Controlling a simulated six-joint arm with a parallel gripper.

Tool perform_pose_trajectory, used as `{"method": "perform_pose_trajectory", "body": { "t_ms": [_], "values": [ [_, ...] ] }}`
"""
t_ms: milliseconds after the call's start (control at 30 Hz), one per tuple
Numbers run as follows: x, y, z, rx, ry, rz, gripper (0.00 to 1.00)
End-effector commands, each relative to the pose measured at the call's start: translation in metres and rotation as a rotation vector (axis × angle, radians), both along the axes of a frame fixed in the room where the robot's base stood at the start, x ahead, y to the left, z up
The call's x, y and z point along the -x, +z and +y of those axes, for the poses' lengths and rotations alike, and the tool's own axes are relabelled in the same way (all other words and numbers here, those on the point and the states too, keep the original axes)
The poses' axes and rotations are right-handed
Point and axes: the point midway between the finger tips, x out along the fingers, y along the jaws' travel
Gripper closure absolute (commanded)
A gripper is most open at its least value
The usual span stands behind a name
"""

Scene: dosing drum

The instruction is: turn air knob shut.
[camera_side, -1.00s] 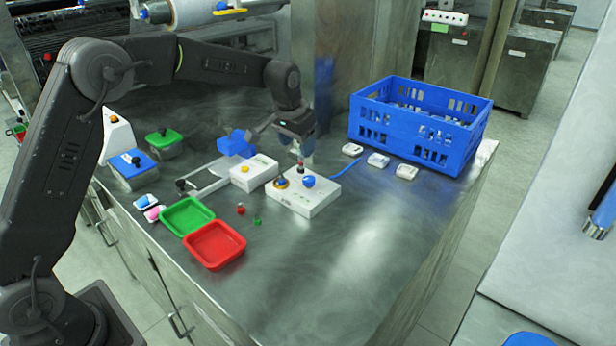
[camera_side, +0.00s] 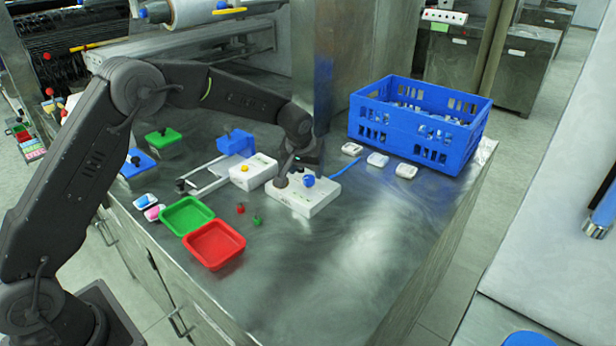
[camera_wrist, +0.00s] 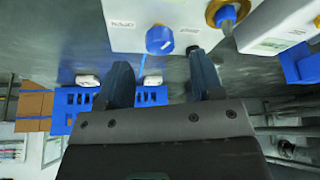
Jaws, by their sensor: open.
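A white control box (camera_side: 304,203) stands on the steel table and also shows at the top of the wrist view (camera_wrist: 185,12). It carries a round blue knob (camera_side: 308,181), also in the wrist view (camera_wrist: 160,40), and a brass-coloured fitting with a blue knob (camera_wrist: 226,17). I cannot read which is the air knob. My gripper (camera_side: 283,181) is low at the box's left part, hiding the brass fitting in the side view. In the wrist view my gripper (camera_wrist: 163,76) is open with nothing between its fingers. The brass fitting lies beyond the right fingertip; contact is unclear.
A white box with a yellow button (camera_side: 253,172) stands close on the left. A green tray (camera_side: 187,232) and a red tray (camera_side: 214,263) lie in front. A blue crate (camera_side: 418,150) and several small white pieces (camera_side: 377,159) are behind right. The table's front right is clear.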

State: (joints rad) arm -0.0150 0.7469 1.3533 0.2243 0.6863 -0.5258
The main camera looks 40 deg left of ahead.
Motion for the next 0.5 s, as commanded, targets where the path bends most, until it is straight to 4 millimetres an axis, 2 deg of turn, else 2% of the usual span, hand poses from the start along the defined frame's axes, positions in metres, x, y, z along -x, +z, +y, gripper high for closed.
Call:
{"method": "perform_pose_trajectory", "body": {
  "t_ms": [33, 200, 500],
  "values": [
    [-0.003, -0.010, 0.002, 0.000, 0.000, 0.002, 0.39],
    [-0.011, -0.029, 0.004, 0.000, 0.000, 0.001, 0.39],
    [-0.015, -0.038, 0.006, 0.000, 0.000, 0.000, 0.39]
  ]
}}
